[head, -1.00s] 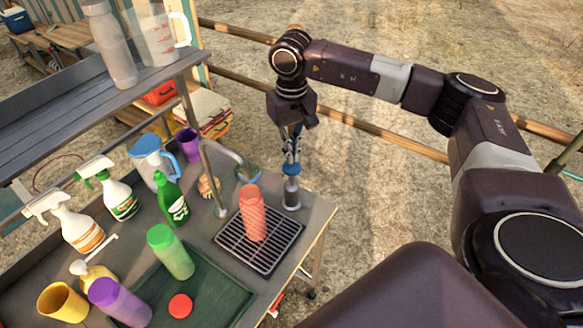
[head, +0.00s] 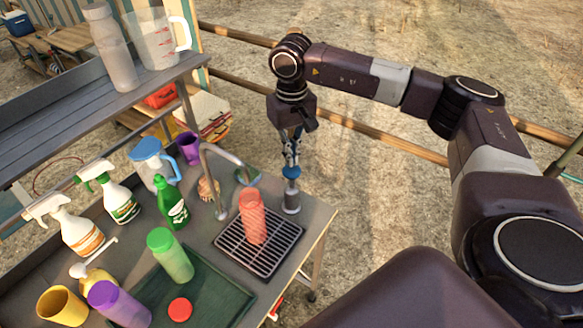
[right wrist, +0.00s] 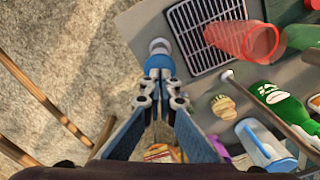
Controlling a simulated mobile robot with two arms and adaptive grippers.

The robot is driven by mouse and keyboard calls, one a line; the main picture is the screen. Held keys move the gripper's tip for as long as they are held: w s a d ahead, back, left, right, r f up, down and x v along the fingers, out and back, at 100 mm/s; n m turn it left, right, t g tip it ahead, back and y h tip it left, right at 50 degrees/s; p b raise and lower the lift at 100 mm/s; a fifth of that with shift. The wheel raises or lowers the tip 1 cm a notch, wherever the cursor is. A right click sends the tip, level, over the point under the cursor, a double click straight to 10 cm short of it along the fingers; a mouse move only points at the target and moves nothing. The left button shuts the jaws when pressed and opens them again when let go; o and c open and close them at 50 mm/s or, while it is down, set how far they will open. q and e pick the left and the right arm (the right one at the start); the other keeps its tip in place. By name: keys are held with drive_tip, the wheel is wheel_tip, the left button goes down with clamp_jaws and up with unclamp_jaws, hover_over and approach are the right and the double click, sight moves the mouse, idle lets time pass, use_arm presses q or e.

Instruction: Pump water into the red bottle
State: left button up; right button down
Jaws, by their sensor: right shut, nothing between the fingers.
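The translucent red bottle (head: 253,217) stands upright on a dark drain grate, its mouth near the end of the curved metal tap (head: 222,152). It also shows in the right wrist view (right wrist: 248,40). Beside the grate, at the counter's right edge, stands a short metal pump with a blue top (head: 291,199). My right gripper (head: 291,164) points down, shut and empty, right above the blue top (right wrist: 160,66). The tips seem to touch it. I cannot tell how much water is in the bottle. My left gripper is out of view.
A green tray (head: 232,293) holds a green bottle (head: 171,257) and a red lid (head: 180,309). Spray bottles (head: 120,198), a green squeeze bottle (head: 173,206), a blue-lidded jug (head: 152,160) and cups crowd the left. A shelf (head: 60,128) overhangs the back.

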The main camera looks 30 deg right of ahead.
sight(292, 169)
drive_tip(key=shift+f, duration=0.15)
drive_tip(key=shift+s+f+b, duration=0.1)
drive_tip(key=shift+f+b, duration=2.5)
drive_tip(key=shift+f, duration=0.45)
drive_tip(key=shift+r+p, duration=1.3)
drive_tip(key=shift+r, duration=1.15)
drive_tip(key=shift+f, duration=0.15)
